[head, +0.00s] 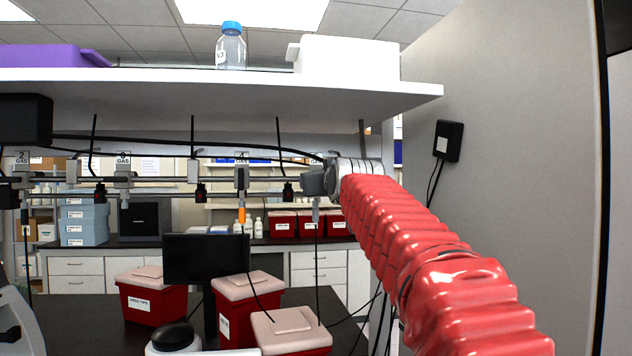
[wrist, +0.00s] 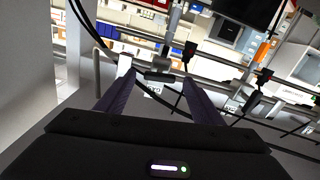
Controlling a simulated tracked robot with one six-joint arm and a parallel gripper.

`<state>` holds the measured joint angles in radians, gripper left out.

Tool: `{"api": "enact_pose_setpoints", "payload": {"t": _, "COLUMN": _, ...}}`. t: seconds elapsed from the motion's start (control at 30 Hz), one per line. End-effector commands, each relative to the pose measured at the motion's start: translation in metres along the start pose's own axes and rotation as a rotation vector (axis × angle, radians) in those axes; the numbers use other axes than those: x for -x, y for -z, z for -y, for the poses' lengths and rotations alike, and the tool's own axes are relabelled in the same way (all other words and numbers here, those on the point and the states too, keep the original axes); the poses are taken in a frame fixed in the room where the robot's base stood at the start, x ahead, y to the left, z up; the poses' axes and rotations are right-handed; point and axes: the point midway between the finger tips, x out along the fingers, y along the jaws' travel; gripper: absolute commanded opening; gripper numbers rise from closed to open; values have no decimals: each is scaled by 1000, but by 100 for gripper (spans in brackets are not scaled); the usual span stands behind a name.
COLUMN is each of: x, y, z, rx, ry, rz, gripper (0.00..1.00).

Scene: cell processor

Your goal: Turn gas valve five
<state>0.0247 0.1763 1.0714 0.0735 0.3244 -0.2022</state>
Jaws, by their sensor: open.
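A row of gas valves hangs on a rail under the shelf. Labels 2, 3 and 4 can be read in the head view; valve four (head: 241,179) has an orange fitting below it. My gripper (head: 318,183) is at the rail just right of valve four and covers most of the valve there, the fifth in the row. In the wrist view, my gripper (wrist: 157,74) is open, with one dark finger on each side of the grey handle of gas valve five (wrist: 160,77). Whether the fingers touch the handle cannot be told.
Black cables (head: 180,140) run along the rail, and one passes near my left finger in the wrist view. Red bins (head: 235,310) and a monitor (head: 205,258) stand on the bench below. A wall (head: 510,150) is at right.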

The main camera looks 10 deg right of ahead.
Motion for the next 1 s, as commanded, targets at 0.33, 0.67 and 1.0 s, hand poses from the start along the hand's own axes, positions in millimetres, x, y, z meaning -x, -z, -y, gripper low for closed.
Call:
{"api": "enact_pose_setpoints", "payload": {"t": 0.33, "x": -13, "y": 0, "z": 0, "rx": 0, "ry": 0, "rz": 0, "gripper": 61}}
{"api": "enact_pose_setpoints", "payload": {"t": 0.67, "x": -12, "y": 0, "z": 0, "rx": 0, "ry": 0, "rz": 0, "gripper": 50}}
{"api": "enact_pose_setpoints", "payload": {"t": 1.0, "x": -12, "y": 0, "z": 0, "rx": 0, "ry": 1, "rz": -1, "gripper": 26}}
